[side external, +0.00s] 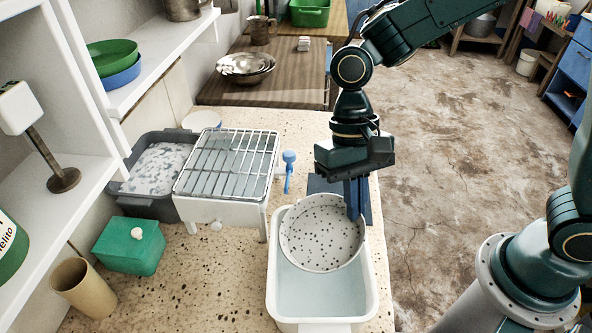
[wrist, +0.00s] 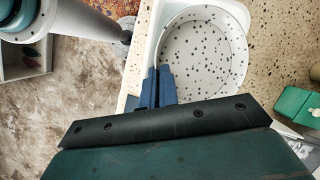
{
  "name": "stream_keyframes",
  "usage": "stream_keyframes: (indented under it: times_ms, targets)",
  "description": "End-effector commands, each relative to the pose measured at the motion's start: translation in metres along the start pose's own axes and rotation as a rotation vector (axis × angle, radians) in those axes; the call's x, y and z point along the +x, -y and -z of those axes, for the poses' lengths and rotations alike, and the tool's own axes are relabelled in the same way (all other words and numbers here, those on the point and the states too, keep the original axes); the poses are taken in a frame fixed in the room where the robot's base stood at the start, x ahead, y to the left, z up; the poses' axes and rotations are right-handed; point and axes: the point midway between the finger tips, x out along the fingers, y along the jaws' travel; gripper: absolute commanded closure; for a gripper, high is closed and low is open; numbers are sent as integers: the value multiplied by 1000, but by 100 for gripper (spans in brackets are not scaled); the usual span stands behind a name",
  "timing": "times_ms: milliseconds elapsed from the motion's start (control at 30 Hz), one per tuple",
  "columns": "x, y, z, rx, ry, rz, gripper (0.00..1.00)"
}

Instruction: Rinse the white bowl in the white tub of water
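The white bowl (side external: 322,232) has dark specks over its inside. It is at the far end of the white tub (side external: 371,292), over or partly in it; I cannot tell if it touches the water (side external: 318,290). My gripper (side external: 355,203) points down at the bowl's right rim, its blue fingers close together and shut on the rim. In the wrist view the fingers (wrist: 159,88) meet the rim of the bowl (wrist: 205,55), and a strip of the tub (wrist: 153,42) shows beside it. The bowl's underside is hidden.
A blue brush (side external: 289,168) lies nearby. A green box (side external: 130,246) and a tan cup (side external: 84,290) stand at the left. The speckled counter in front is clear.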

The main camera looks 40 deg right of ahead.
Motion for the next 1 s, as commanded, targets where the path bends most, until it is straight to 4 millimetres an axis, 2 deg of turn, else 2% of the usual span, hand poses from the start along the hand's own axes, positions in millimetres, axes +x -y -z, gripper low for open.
stream_keyframes:
  times_ms: [267,800,1000]
  targets:
    - [-2,0,-1,-1,-1,1,100]
    - [-34,2,-12,-1,-1,2,100]
    - [-38,2,-14,-1,-1,1,100]
